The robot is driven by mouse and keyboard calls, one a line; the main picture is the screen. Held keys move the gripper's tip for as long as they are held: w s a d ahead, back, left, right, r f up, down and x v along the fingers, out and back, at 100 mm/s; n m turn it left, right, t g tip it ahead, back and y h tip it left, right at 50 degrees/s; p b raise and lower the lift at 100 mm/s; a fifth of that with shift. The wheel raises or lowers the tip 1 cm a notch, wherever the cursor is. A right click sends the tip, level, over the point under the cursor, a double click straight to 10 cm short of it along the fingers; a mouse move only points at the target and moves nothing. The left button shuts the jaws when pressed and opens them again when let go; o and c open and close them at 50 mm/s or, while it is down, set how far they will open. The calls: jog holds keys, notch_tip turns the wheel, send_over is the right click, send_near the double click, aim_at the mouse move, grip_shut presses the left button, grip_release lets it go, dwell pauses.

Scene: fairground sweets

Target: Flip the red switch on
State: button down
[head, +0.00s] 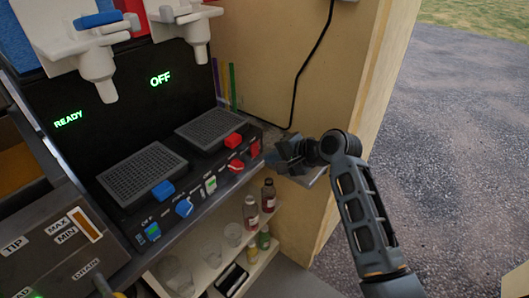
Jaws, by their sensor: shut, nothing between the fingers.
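The red switch (254,149) is at the right end of the dark front panel of a two-sided drink machine (125,205). It looks unlit. A green "OFF" display (160,78) glows above the right side, and "READY" (68,119) glows above the left. My gripper (277,160) is shut and empty, just right of the red switch by the panel's right end. I cannot tell whether it touches the panel. The fingertips are dark and small in this view.
A red knob (236,166) and a blue knob (184,207) sit on the same panel, with a lit blue switch (152,232) at its left. Bottles (268,195) and glasses (233,234) stand on shelves below. A wooden wall (275,70) rises behind my gripper. Open asphalt lies right.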

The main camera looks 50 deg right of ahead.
aim_at(255, 149)
jog(key=shift+w+f, duration=0.1)
jog(key=shift+w, duration=1.35)
jog(key=shift+w+a+f, duration=0.1)
jog(key=shift+f, duration=0.2)
jog(key=shift+r, duration=0.25)
jog(key=shift+w+r+p, duration=0.1)
jog(key=shift+r+p, duration=0.8)
